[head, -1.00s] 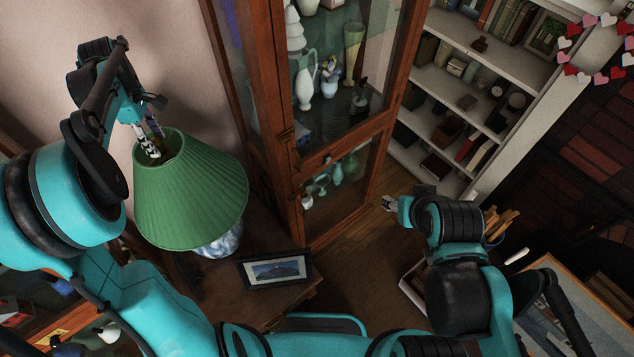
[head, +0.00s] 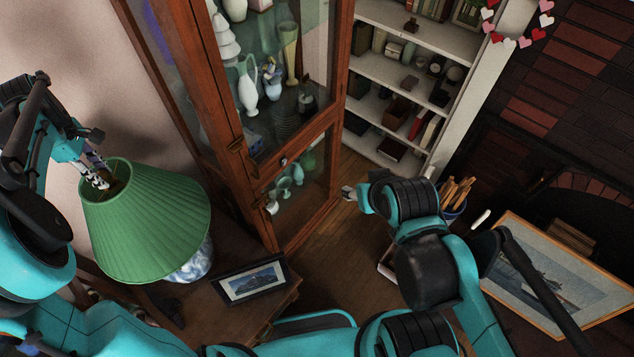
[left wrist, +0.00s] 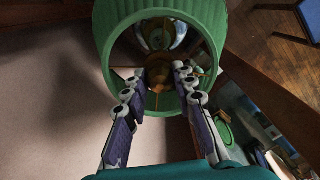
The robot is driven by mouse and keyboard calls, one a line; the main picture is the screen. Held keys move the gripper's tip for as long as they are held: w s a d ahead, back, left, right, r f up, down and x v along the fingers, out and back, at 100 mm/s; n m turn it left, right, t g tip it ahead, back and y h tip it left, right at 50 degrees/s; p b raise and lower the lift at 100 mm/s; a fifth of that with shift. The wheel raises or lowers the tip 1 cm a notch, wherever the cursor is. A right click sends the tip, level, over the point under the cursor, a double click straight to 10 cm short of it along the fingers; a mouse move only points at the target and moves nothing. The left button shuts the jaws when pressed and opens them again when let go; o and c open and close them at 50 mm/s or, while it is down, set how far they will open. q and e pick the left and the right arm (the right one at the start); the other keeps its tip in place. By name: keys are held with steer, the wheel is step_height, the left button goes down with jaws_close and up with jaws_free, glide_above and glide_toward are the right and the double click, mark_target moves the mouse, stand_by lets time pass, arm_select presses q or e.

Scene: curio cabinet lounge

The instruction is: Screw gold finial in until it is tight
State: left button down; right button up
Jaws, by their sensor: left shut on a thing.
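The green pleated lampshade (head: 145,225) sits on a blue-and-white lamp base (head: 190,265). My left gripper (head: 102,182) reaches down into the shade's top opening. In the left wrist view, its two fingers (left wrist: 158,80) stand either side of a brownish gold piece in the middle of the opening, which I take to be the gold finial (left wrist: 157,72). The gripper is shut on it. The finial is hidden by the fingers and shade rim in the head view. My right gripper (head: 349,193) is away from the lamp; it is too small to tell its jaws.
The lamp stands on a dark wooden table (head: 235,310) with a framed picture (head: 250,281). A glass-fronted cabinet (head: 255,150) with vases stands close to its right. A bookshelf (head: 400,105) and a leaning painting (head: 555,270) are further right. Bare floor shows between.

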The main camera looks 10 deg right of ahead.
arm_select(q)
steer(key=m, duration=1.4)
steer(key=shift+m, duration=0.4)
steer(key=m, duration=1.2)
steer(key=shift+a+f, duration=0.1)
steer(key=c, duration=1.3)
jaws_free()
steer(key=shift+c, duration=0.2)
